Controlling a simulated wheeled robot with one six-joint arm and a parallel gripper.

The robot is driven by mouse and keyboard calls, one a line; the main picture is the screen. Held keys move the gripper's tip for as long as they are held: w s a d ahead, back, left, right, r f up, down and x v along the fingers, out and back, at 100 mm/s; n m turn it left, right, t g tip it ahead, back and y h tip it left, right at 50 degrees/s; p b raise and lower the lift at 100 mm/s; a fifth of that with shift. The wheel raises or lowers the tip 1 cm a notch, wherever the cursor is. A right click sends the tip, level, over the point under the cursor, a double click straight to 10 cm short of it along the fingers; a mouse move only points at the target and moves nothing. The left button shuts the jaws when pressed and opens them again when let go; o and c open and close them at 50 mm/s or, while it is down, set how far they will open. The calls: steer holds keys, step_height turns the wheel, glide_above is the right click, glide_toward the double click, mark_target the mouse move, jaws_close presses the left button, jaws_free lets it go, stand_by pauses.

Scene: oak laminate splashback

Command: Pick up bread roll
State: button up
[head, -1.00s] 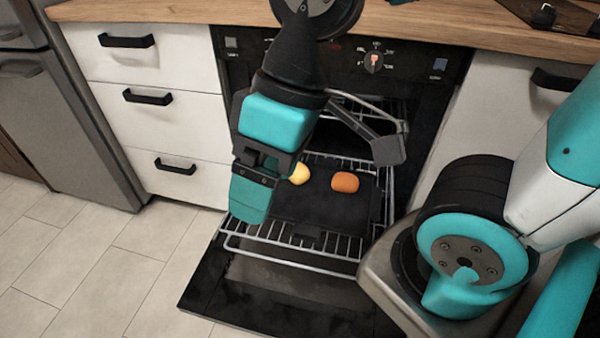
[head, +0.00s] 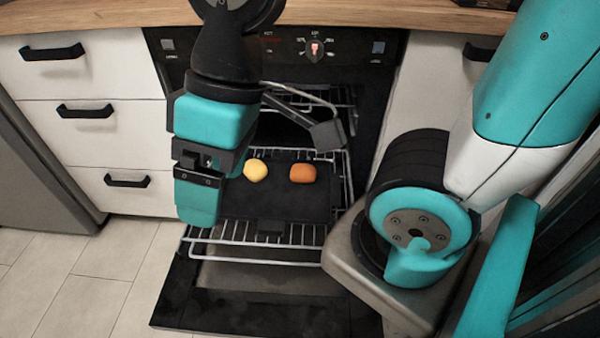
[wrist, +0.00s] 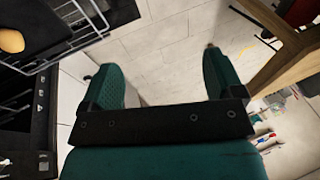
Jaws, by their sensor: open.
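In the head view, an orange-brown rounded item (head: 303,173), which looks like the bread roll, lies on a black baking tray (head: 290,205) on the pulled-out oven rack. A pale yellow rounded item (head: 256,170) lies just left of it. My gripper (head: 198,200) hangs left of both items, apart from them. In the wrist view my gripper (wrist: 165,75) has its two teal fingers wide apart, with only floor tiles between them. One tan rounded item (wrist: 11,41) shows at the upper left edge there; I cannot tell which one it is.
The oven door (head: 265,310) is folded down below the wire rack (head: 250,243). White drawers (head: 115,150) with black handles stand left of the oven, and a wooden counter (head: 370,15) runs above. The tiled floor (head: 70,270) at left is clear.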

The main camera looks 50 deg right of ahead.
steer(key=shift+o, duration=0.2)
steer(key=shift+o, duration=1)
steer(key=shift+w+d, duration=0.1)
steer(key=shift+w, duration=0.1)
steer(key=n+h+p, duration=0.5)
steer(key=n+h, duration=0.1)
steer(key=n, duration=0.8)
glide_above(303, 167)
steer(key=a, duration=0.2)
step_height(303, 167, down, 18)
steer(key=f+b, duration=0.1)
steer(key=f, duration=0.4)
steer(key=d+f+b, duration=0.1)
steer(key=f+b, duration=0.1)
steer(key=f, duration=0.4)
steer(key=d+f+b, duration=0.1)
steer(key=f, duration=0.5)
steer(key=shift+d+b, duration=0.2)
steer(key=shift+b, duration=0.2)
steer(key=c, duration=0.7)
